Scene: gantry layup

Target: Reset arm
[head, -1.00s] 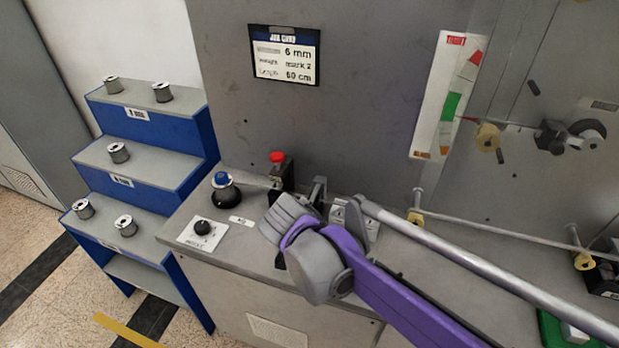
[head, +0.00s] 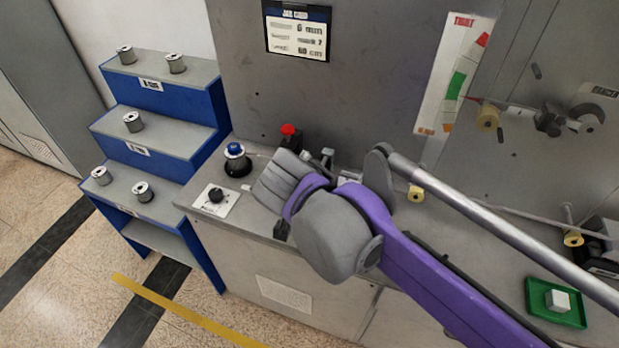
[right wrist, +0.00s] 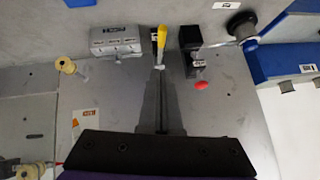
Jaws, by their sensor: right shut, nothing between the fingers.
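My right arm (head: 420,265), purple and grey, reaches in from the lower right in the head view, over the front of the grey machine bench. Its hand is mostly hidden behind the arm links there. In the right wrist view my right gripper (right wrist: 160,88) is shut and empty, its dark fingers pointing at the bench. A yellow-tipped lever (right wrist: 161,40) shows just beyond the fingertips; I cannot tell whether they touch. A black post with a red button (right wrist: 201,85) stands beside them. My left gripper is not in view.
A blue-knobbed black dome (head: 236,160) and a dial plate (head: 215,200) sit left of the arm. Blue steps (head: 165,140) carrying several spools stand at left. A long metal rod (head: 490,220) crosses at right. A green tray (head: 535,305) holds a white block.

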